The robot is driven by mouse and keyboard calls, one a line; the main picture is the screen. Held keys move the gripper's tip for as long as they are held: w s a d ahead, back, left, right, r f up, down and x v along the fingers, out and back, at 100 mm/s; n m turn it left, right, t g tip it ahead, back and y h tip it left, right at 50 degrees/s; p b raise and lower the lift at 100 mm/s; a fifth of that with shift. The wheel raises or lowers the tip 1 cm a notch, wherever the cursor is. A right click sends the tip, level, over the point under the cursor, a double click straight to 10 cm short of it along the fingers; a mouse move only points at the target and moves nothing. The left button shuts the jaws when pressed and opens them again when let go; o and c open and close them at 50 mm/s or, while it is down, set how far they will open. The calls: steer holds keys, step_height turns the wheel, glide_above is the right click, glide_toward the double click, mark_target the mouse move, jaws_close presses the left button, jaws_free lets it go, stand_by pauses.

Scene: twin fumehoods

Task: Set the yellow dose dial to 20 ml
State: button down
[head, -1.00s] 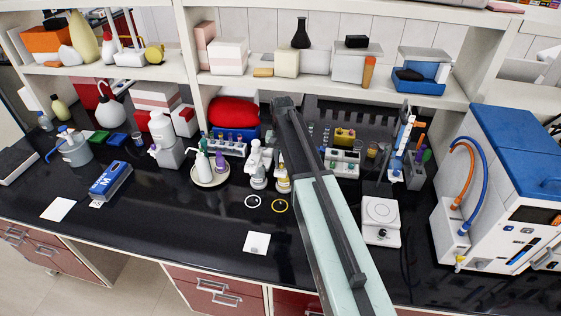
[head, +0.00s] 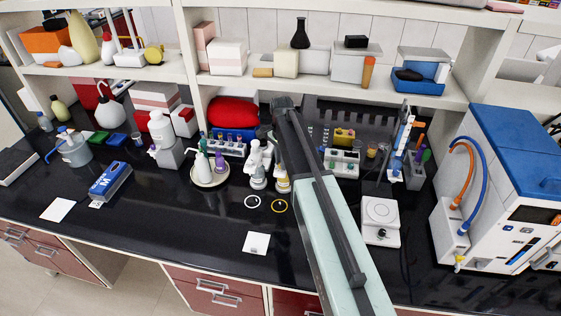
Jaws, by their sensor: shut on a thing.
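Two bottle-top dispensers stand side by side at the middle of the black bench. The left one (head: 258,168) is white and in clear view. The right one, with yellow on its bottle (head: 283,184), is mostly hidden behind my arm. My gripper (head: 276,148) is at the top of the right dispenser, largely covered by my own arm. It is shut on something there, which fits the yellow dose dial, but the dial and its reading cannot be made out.
A round tray (head: 210,180) with wash bottles stands to the left. A white balance-like device (head: 380,219) and test-tube racks are to the right. A white card (head: 256,243) lies near the front edge. A shelf (head: 330,89) runs above the bench behind.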

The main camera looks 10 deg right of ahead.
steer(key=m, duration=0.6)
steer(key=shift+w+a, duration=0.15)
steer(key=shift+m, duration=0.3)
steer(key=c, duration=1.3)
jaws_free()
steer(key=shift+r, duration=0.1)
step_height(320, 180, up, 8)
steer(key=p, duration=0.8)
steer(key=shift+f, duration=0.2)
